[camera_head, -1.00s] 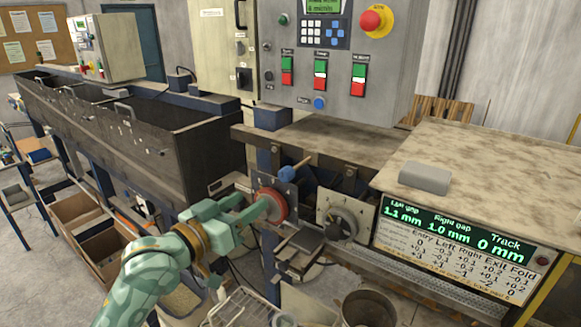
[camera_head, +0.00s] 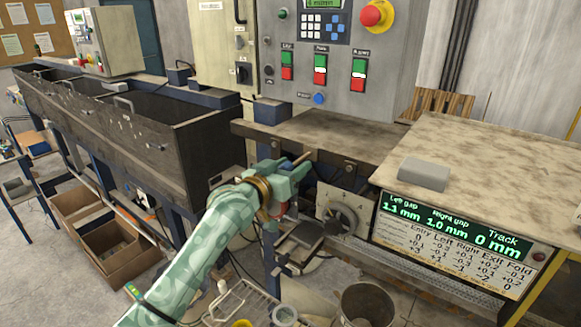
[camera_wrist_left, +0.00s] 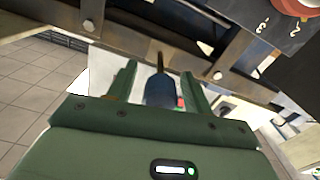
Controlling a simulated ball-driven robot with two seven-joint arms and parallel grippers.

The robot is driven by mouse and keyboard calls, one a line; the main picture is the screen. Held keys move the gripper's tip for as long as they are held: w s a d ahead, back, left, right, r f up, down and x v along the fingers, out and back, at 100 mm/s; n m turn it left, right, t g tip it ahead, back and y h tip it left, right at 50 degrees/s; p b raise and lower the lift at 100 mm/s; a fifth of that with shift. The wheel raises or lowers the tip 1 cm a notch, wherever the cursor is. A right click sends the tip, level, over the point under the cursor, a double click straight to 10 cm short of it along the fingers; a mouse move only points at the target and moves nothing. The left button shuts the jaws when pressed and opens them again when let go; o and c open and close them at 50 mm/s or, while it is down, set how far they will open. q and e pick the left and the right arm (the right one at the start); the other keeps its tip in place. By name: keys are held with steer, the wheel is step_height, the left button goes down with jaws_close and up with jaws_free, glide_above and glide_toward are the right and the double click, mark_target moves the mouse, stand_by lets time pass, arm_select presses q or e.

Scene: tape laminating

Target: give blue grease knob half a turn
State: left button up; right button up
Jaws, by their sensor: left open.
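The blue grease knob (camera_wrist_left: 159,90) shows in the left wrist view, with a thin dark rod beyond it. It lies between the two green fingers of my left gripper (camera_wrist_left: 158,77), which is open, with a gap visible beside the knob. In the head view my left gripper (camera_head: 290,172) is up at the panel under the bench edge and hides the knob. The brown rod (camera_head: 302,158) shows past the fingers. My right gripper is in neither view.
The red dial (camera_head: 281,211) is mostly hidden behind my left gripper; its edge shows in the wrist view (camera_wrist_left: 293,6). The worktop edge (camera_head: 330,150) is just above. A bucket (camera_head: 366,305) stands below.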

arm_select(q)
steer(key=c, duration=1)
steer(key=shift+m, duration=0.3)
